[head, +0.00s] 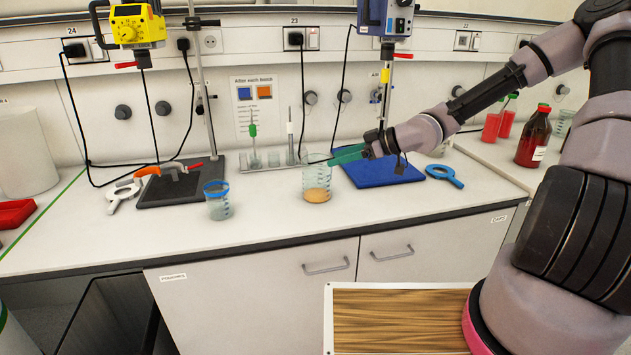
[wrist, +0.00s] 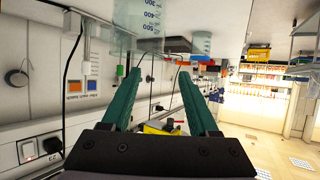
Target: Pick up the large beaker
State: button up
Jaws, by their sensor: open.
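The large beaker (head: 317,190) is clear glass with markings and holds some orange-yellow liquid. It stands upright on the white counter in the head view. My gripper (head: 331,161) comes in from the right, with its teal fingers at about the height of the beaker's rim. In the wrist view my gripper (wrist: 159,75) is open, with nothing between its fingers. The beaker's marked glass (wrist: 150,22) shows beyond the fingertips at the top of that view. Whether a finger touches the glass I cannot tell.
A smaller beaker with a blue rim (head: 217,203) stands to the left. A blue ring tool (head: 445,176) and a dark red bottle (head: 533,140) are to the right. The front counter is clear.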

aim_at(306, 168)
jog(key=x, duration=0.9)
jog(key=shift+w+d+f, duration=0.1)
jog(key=shift+w+f, duration=0.1)
grip_shut()
dwell(1.2)
